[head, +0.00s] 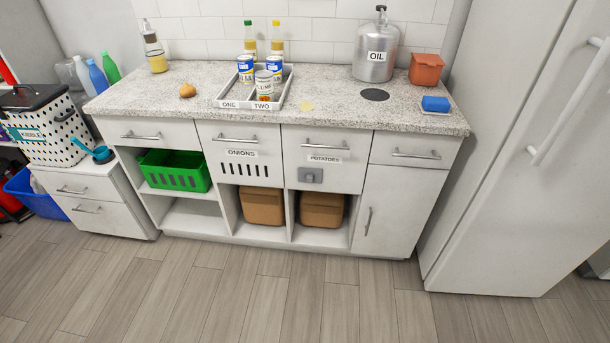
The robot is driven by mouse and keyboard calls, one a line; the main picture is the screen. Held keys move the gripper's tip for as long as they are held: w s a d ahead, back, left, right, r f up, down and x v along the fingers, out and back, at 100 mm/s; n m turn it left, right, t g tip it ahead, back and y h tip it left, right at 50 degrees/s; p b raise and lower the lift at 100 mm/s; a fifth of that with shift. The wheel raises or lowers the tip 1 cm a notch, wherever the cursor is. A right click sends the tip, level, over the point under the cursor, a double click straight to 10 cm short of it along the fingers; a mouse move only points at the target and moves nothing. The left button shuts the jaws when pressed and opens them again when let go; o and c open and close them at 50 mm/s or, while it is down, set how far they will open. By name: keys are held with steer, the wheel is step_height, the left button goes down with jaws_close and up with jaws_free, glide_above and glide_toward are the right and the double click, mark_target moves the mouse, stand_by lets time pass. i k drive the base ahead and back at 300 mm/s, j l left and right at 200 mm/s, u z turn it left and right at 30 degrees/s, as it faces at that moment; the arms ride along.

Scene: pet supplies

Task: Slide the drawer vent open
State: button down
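Two labelled drawers sit in the middle of the white counter unit. The drawer labelled ONIONS (228,138) has a row of dark vertical vent slots (244,169) in its lower front. The drawer labelled POTATOES (345,174) has a small grey piece with a raised tab (311,175) at its lower left, and no dark slots show on it. I cannot tell from here how that grey piece moves. Both drawers are shut, each with a bar handle near the top. My gripper is not in view.
Open cubbies below hold brown bins (262,206) and a green basket (175,171). The counter (180,110) bears a divided tray (222,101) of cans and bottles, an OIL canister (376,52) and a blue sponge (435,103). A fridge (510,150) stands right. The wooden floor (250,295) in front is clear.

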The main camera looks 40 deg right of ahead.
mark_target(305, 174)
steer(key=i+j, duration=0.25)
steer(key=i, duration=0.2)
steer(key=i+j+z, duration=0.1)
steer(key=i, duration=0.35)
steer(key=j, duration=0.1)
